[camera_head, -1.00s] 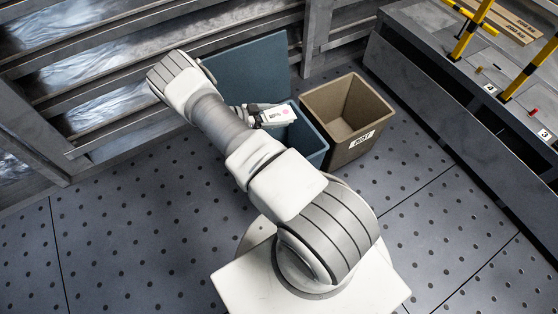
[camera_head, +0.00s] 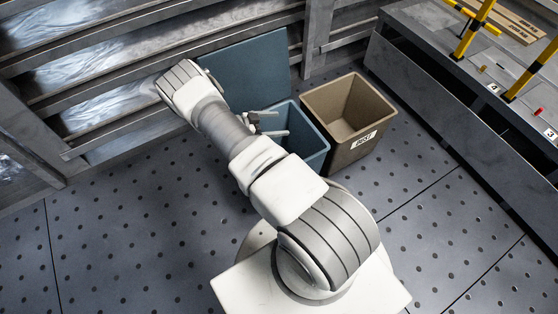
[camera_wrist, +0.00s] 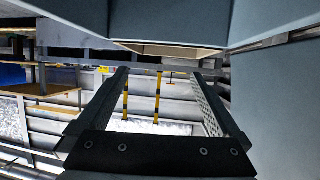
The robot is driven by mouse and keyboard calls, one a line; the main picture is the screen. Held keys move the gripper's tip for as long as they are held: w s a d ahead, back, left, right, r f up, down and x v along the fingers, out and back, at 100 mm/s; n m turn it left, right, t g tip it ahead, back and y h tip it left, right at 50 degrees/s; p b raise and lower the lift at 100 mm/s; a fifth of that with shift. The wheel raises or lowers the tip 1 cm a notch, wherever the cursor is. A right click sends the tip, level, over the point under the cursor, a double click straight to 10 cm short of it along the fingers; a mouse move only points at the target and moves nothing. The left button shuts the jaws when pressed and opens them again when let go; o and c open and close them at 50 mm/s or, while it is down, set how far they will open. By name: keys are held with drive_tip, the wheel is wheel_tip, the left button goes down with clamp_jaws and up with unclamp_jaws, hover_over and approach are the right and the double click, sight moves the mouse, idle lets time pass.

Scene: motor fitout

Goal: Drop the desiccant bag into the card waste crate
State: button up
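My gripper (camera_head: 272,123) is open and empty over the mouth of the blue crate (camera_head: 312,155). Its two fingers stand wide apart in the wrist view (camera_wrist: 160,76), with nothing between them. The desiccant bag is not visible in either current view; the inside of the blue crate is mostly hidden by my arm and gripper. The brown crate (camera_head: 347,108) stands right beside the blue one, with a white label on its front, too small to read surely. Its visible inside looks empty. I cannot tell from a label which crate is for card waste.
A blue panel (camera_head: 250,75) stands upright behind the blue crate. Metal racking (camera_head: 150,45) runs along the back left. A bench (camera_head: 455,88) with yellow-black posts (camera_head: 473,28) is at the right. The perforated floor (camera_head: 130,230) is clear at front left.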

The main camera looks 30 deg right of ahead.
drive_tip(key=shift+a, duration=0.1)
drive_tip(key=p+v, duration=0.3)
drive_tip(key=v, duration=1.4)
drive_tip(key=shift+r, duration=0.15)
